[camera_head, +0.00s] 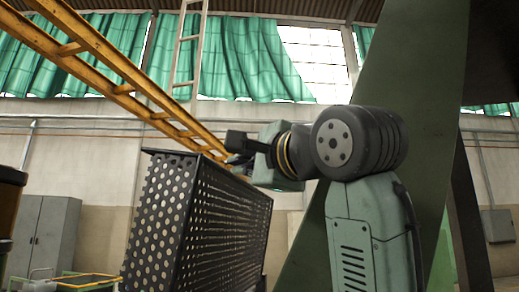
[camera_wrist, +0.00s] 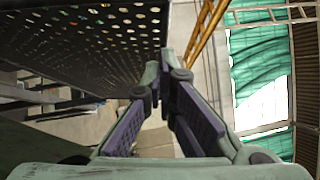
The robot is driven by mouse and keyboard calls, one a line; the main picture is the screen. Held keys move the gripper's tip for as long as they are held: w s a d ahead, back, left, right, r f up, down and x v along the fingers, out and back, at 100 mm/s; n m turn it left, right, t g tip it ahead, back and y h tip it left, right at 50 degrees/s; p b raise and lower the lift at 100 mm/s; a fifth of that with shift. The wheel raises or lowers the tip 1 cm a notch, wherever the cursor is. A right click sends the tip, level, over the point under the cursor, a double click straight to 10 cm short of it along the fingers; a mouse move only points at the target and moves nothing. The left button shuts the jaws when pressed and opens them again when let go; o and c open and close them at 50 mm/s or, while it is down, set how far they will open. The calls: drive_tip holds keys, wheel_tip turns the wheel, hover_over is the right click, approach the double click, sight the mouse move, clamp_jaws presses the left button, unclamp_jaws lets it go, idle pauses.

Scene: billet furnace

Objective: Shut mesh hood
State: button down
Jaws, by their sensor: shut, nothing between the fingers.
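The mesh hood (camera_head: 230,232) is a dark perforated metal box left of my arm in the head view. Its narrow end and one long side face me, with a solid rim along the top. In the wrist view its perforated sheet (camera_wrist: 95,40) fills the upper left. My gripper (camera_head: 238,146) is at the hood's upper edge in the head view, partly hidden behind its own wrist. In the wrist view the fingertips of my gripper (camera_wrist: 165,70) come together beside the sheet's edge, with nothing held. I cannot tell whether they touch the hood. The hood's hinge is not visible.
A yellow ladder-like rail (camera_head: 120,75) slopes down behind the hood. A large green slanted plate (camera_head: 405,75) stands behind my arm at right. A grey cabinet (camera_head: 48,232) is at the back left. Green curtains (camera_head: 235,55) hang by the windows.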

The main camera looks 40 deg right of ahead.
sight(211, 166)
drive_tip(key=shift+w+a+r+p, duration=0.2)
drive_tip(key=shift+w+a+p, duration=0.05)
drive_tip(key=shift+w+a, duration=0.45)
drive_tip(key=shift+w+a+r+p, duration=0.15)
drive_tip(key=shift+w+a+p, duration=0.1)
drive_tip(key=shift+w+a, duration=0.45)
drive_tip(key=shift+w, duration=0.15)
